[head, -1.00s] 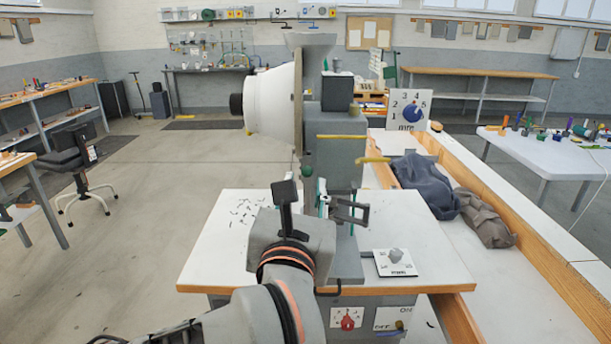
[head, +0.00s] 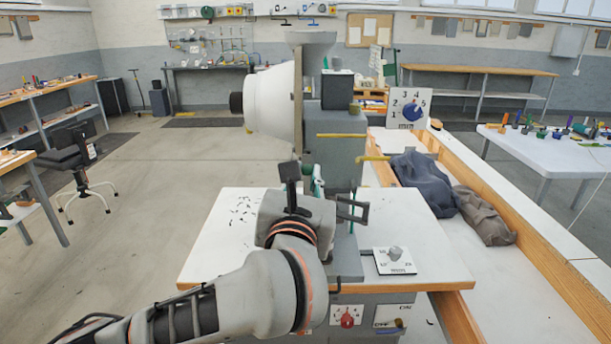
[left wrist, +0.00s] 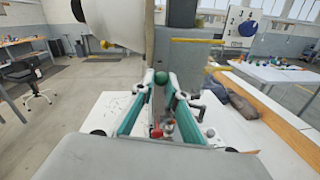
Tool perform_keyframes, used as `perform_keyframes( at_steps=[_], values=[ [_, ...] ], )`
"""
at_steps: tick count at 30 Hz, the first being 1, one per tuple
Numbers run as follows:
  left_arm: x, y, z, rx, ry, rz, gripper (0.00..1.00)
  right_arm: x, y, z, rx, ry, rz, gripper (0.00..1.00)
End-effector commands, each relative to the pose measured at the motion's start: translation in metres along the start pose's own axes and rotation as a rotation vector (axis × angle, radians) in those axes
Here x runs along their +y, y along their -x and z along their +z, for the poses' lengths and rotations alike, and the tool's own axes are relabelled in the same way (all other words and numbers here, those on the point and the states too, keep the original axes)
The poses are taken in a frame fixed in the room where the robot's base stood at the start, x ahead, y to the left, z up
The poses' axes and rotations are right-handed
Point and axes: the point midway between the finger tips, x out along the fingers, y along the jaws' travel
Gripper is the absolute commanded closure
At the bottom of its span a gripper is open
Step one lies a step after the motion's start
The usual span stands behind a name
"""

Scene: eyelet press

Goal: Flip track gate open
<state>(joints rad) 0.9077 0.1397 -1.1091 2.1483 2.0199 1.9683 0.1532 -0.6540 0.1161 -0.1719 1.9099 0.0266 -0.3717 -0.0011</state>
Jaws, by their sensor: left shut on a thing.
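My left gripper (head: 318,184) is at the front of the grey press (head: 335,150), above the white table top. In the left wrist view its two green-lined fingers (left wrist: 160,80) close in on a green ball knob (left wrist: 160,77), which sits between the tips. The gripper is shut on this knob. A small red part (left wrist: 168,126) and bare metal parts show lower down between the fingers. My gripper and wrist hide much of the press's lower front. I cannot make out the track gate's outline or how far it is turned. My right gripper is not in view.
A white cone-shaped housing (head: 272,101) juts left from the press. Dark cloths (head: 425,183) lie in the wood-edged area to the right. Small dark bits lie on the table, left.

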Motion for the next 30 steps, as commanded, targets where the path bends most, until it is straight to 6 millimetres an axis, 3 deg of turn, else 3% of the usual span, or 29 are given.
perform_keyframes(
  at_steps=[13, 23, 24, 26, 30],
  values=[
    [0.0016, -0.0029, 0.0086, 0.144, 0.018, -0.025, 1.00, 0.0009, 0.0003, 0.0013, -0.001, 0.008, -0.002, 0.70],
    [0.0020, -0.0032, 0.0088, 0.154, 0.015, -0.028, 1.00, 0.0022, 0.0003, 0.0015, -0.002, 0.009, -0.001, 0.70],
    [0.0020, -0.0032, 0.0088, 0.154, 0.015, -0.027, 0.84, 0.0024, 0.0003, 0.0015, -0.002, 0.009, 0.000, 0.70],
    [0.0021, -0.0032, 0.0088, 0.154, 0.015, -0.027, 0.71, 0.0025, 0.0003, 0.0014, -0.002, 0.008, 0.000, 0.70],
    [0.0021, -0.0032, 0.0086, 0.154, 0.015, -0.027, 0.71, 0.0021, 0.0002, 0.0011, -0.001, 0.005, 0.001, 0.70]
  ],
)
